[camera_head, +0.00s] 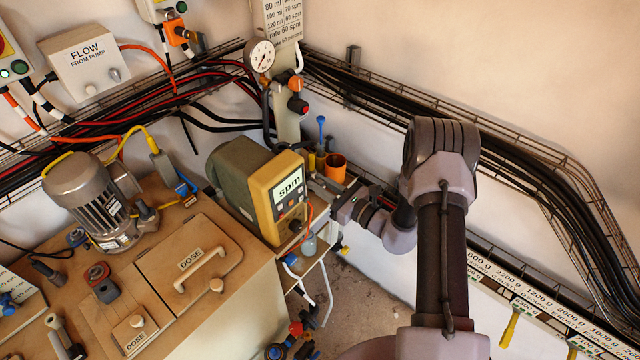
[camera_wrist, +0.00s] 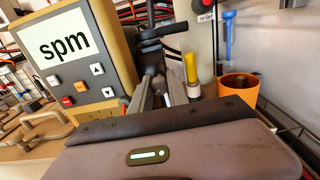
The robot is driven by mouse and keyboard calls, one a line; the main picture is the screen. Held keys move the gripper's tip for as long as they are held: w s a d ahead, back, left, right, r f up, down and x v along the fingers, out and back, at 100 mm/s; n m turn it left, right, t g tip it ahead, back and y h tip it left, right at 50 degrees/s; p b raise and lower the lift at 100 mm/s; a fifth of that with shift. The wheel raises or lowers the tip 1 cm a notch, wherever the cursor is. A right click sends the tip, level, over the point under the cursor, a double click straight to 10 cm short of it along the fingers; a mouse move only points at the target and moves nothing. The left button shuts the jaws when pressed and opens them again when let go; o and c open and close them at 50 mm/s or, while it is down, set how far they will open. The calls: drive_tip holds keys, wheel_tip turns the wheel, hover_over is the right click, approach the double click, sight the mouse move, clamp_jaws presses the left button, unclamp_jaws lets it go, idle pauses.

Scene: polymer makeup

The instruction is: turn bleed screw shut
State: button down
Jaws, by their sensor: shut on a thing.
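My gripper (camera_head: 319,184) reaches in from the right to the side of the pump with the spm display (camera_head: 281,190). In the wrist view, its two grey fingers (camera_wrist: 158,90) stand close together around a dark part just right of the display. A black fitting with a side handle (camera_wrist: 160,34) rises there, upright, at and above the fingertips; it appears to be the bleed screw. The lower part and the exact contact are hidden by the fingers and the wrist housing. In the head view this fitting is too small to tell apart.
An orange cup (camera_wrist: 238,88) and a yellow-topped cylinder (camera_wrist: 190,68) stand close right of the fingers. A blue tool (camera_wrist: 229,35) stands upright behind, near a label reading relief (camera_wrist: 206,16). The dose cabinet (camera_head: 200,310) fills the left; cable trays (camera_head: 500,150) run along the wall.

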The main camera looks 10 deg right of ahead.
drive_tip(key=shift+m, duration=0.3)
drive_tip(key=m+p, duration=0.1)
drive_tip(key=m, duration=0.2)
drive_tip(key=m+p, duration=0.1)
drive_tip(key=m, duration=0.2)
drive_tip(key=shift+m, duration=0.3)
drive_tip(key=m+p, duration=0.1)
drive_tip(key=m, duration=0.5)
drive_tip(key=shift+a, duration=0.1)
drive_tip(key=m+p, duration=0.1)
drive_tip(key=m, duration=0.5)
drive_tip(key=shift+m+p, duration=0.35)
drive_tip(key=shift+m, duration=0.05)
drive_tip(key=m+p, duration=0.1)
drive_tip(key=m, duration=0.5)
drive_tip(key=shift+m, duration=0.3)
drive_tip(key=c, duration=1.3)
unclamp_jaws()
drive_tip(key=shift+r, duration=0.1)
